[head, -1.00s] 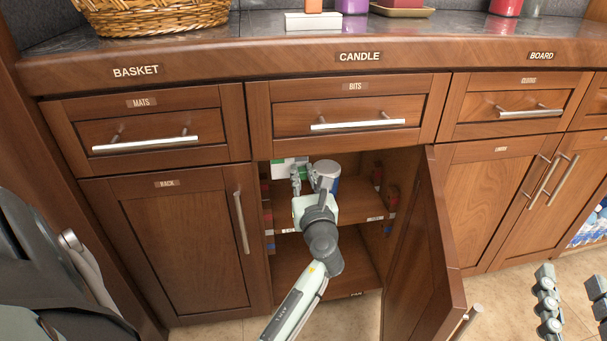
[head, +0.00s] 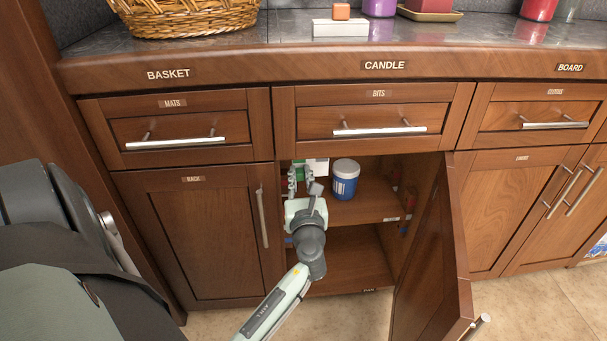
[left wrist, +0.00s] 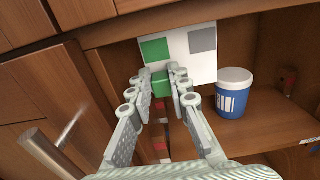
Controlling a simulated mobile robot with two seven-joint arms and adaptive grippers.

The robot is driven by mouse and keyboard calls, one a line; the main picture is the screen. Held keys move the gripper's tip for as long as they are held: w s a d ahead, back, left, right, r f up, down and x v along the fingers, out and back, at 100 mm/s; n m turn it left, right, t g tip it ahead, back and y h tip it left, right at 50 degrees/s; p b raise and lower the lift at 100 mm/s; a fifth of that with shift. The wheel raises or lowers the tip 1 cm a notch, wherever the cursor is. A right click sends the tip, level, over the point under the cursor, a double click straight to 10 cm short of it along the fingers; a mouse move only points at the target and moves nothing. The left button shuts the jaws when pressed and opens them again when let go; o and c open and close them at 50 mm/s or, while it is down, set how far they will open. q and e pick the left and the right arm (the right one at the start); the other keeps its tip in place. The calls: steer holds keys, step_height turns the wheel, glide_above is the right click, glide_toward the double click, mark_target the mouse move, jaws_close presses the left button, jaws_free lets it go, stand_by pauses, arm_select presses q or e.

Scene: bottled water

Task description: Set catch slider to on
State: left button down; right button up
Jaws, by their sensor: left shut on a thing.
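A white panel (left wrist: 178,46) with a green square on its left and a grey square on its right is at the back of the open cabinet. In the head view the panel (head: 319,168) is partly hidden behind my left gripper (head: 303,176). In the left wrist view my left gripper (left wrist: 160,76) is shut on a small green slider knob (left wrist: 161,85). The knob is at the panel's lower left, just below the green square. The fingers hide part of the knob and panel. My right gripper is out of view.
A blue and white tub (head: 345,180) stands on the cabinet shelf (head: 370,208), right of my left gripper. The cabinet door (head: 440,260) is swung open on the right. Drawers with bar handles sit above the opening.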

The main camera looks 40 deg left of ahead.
arm_select(q)
steer(key=shift+s+a, duration=0.15)
steer(key=shift+a, duration=0.05)
steer(key=c, duration=1.4)
jaws_free()
steer(key=shift+s+d+f, duration=0.1)
steer(key=shift+s+d, duration=0.05)
steer(key=shift+d, duration=0.15)
steer(key=v, duration=1.1)
steer(key=shift+s, duration=0.2)
